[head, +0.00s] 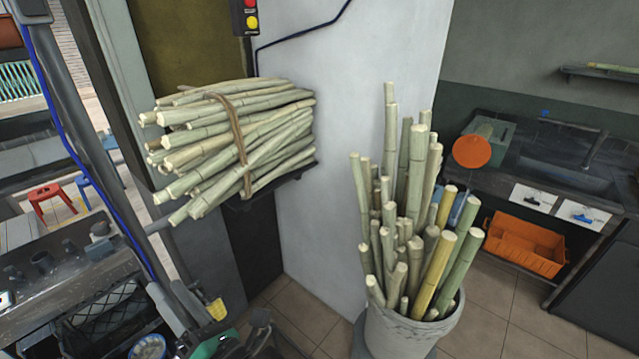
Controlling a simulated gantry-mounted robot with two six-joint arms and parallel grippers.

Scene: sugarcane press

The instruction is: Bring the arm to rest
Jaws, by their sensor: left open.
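My left arm comes down from the upper left with a blue cable along it. My left gripper (188,304) is low in the head view, left of centre, among dark machine parts. Its jaws are open, and I see nothing held between them. Its fingertips are partly lost in the clutter there. My right gripper is not in view.
A tied bundle of sugarcane (235,140) lies on a dark shelf against a white pillar (345,130). A pale bucket (410,330) of upright canes stands right of centre. An orange crate (525,245) sits under the sink counter. Tiled floor (310,300) shows between.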

